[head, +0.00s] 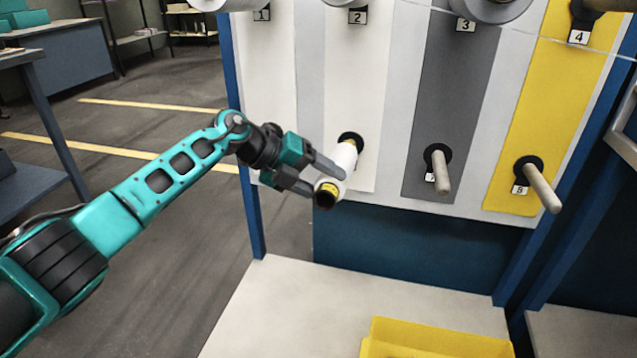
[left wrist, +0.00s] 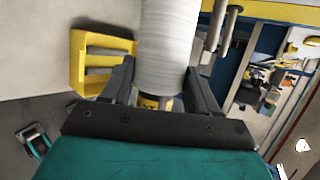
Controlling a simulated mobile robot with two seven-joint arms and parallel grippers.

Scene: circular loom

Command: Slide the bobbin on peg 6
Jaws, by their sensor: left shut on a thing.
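A white bobbin (head: 342,168) with a yellow band and a dark open near end is held in front of the lower peg position of the second column. My left gripper (head: 330,178) is shut on it from the left, near its yellow end. The bobbin's far end overlaps the black disc (head: 350,138) at the peg's root. The peg itself and its label are hidden, so I cannot tell how far the bobbin is around it. In the left wrist view, the bobbin (left wrist: 168,45) stands between the two fingers (left wrist: 160,88). My right gripper is not in view.
Bare lower pegs stick out to the right on the grey strip (head: 442,178) and the yellow strip (head: 543,190). Bobbins sit along the top row. A yellow bin (head: 430,335) stands on the pale table (head: 290,310) below; the wrist view shows this bin (left wrist: 105,42) too.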

